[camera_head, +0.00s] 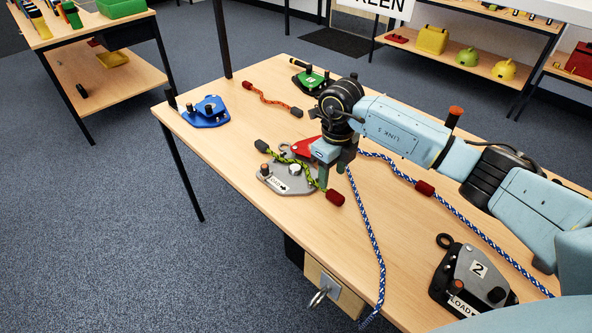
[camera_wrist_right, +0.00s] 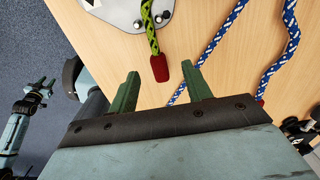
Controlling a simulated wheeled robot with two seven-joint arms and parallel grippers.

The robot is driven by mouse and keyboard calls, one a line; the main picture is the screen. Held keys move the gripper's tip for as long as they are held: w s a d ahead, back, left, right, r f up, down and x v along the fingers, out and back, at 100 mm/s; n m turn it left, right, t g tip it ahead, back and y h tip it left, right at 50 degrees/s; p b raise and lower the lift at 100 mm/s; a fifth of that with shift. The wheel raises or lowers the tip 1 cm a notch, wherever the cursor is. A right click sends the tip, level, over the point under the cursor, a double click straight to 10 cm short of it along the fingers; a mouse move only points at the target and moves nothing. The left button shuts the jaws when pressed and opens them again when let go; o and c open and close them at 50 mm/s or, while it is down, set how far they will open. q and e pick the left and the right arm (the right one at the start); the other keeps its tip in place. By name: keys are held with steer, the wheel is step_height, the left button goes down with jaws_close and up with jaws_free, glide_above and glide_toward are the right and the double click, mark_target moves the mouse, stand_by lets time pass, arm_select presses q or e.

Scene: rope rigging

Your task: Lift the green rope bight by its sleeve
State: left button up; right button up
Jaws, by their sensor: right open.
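The green rope (camera_head: 313,180) lies over a grey metal plate (camera_head: 268,180) with pins on the table. It has a dark sleeve (camera_head: 262,144) at one end and a red sleeve (camera_head: 335,198) at the other. My right gripper (camera_head: 335,178) is open, pointing down close to the red sleeve. In the right wrist view, the red sleeve (camera_wrist_right: 159,68) shows between the tips of my right gripper (camera_wrist_right: 160,73), with nothing gripped; the height gap is unclear. What looks like my left gripper (camera_wrist_right: 41,84) is small at the left edge of that view, its jaws unclear.
A blue-and-white rope (camera_head: 377,245) runs past the gripper, with a second strand carrying a red sleeve (camera_head: 425,188). A red plate (camera_head: 305,148) sits just behind. A blue fixture (camera_head: 205,113), green fixture (camera_head: 312,80) and dark fixture marked 2 (camera_head: 470,280) stand around the table.

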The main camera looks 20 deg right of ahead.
steer(key=f, duration=0.2)
steer(key=f+b, duration=0.1)
steer(key=shift+a+f, duration=0.3)
steer(key=shift+f, duration=0.75)
arm_select(q)
steer(key=w, duration=0.1)
steer(key=w+r, duration=0.1)
steer(key=w, duration=0.1)
steer(key=shift+d+r, duration=0.2)
steer(key=shift+d, duration=0.05)
arm_select(e)
steer(key=shift+c, duration=0.3)
steer(key=shift+w, duration=0.1)
jaws_close()
